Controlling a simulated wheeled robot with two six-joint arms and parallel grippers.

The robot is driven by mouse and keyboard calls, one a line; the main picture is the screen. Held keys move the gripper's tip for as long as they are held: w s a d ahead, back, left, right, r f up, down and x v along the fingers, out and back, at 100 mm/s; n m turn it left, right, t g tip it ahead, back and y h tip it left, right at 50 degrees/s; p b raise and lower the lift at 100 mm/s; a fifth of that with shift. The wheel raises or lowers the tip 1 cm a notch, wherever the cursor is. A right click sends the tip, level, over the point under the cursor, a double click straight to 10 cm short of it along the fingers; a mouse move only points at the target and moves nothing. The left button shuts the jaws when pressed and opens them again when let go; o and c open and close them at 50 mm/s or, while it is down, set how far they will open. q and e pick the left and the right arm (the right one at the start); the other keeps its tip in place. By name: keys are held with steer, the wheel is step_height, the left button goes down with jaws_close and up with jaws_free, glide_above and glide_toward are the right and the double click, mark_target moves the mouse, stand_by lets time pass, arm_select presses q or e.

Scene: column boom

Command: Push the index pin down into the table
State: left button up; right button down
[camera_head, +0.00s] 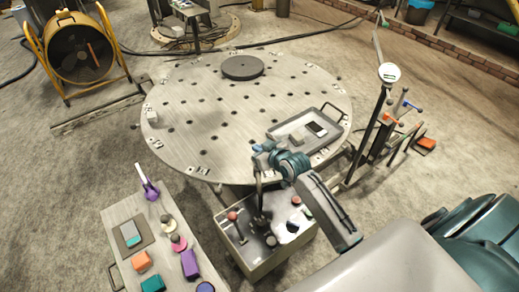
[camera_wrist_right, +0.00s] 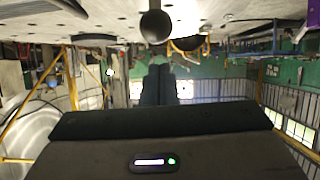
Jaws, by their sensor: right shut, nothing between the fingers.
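My right gripper (camera_head: 262,147) is at the near edge of the round table (camera_head: 200,100). Its fingers also show in the right wrist view (camera_wrist_right: 158,86), closed together with nothing between them. That view is upside down, with the tabletop along its top. A dark round knob (camera_wrist_right: 155,27), which looks like the head of the index pin, appears just beyond the fingertips. I see a gap between knob and fingers in the picture, but cannot tell the true distance. My wrist crowds the pin's area in the head view, so its depth is unclear. My left gripper is out of view.
A grey tray (camera_head: 335,128) lies on the table right of my gripper, and a dark disc (camera_head: 242,67) lies at the far side. A control box with levers (camera_head: 262,263) stands below the near edge. A bench (camera_head: 120,212) with coloured parts is at left.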

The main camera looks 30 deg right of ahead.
steer(key=shift+s+f, duration=0.2)
steer(key=shift+f, duration=0.5)
steer(key=shift+f, duration=0.15)
step_height(320, 180, down, 4)
steer(key=shift+r+b, duration=0.25)
steer(key=shift+b, duration=0.9)
steer(key=shift+r, duration=0.1)
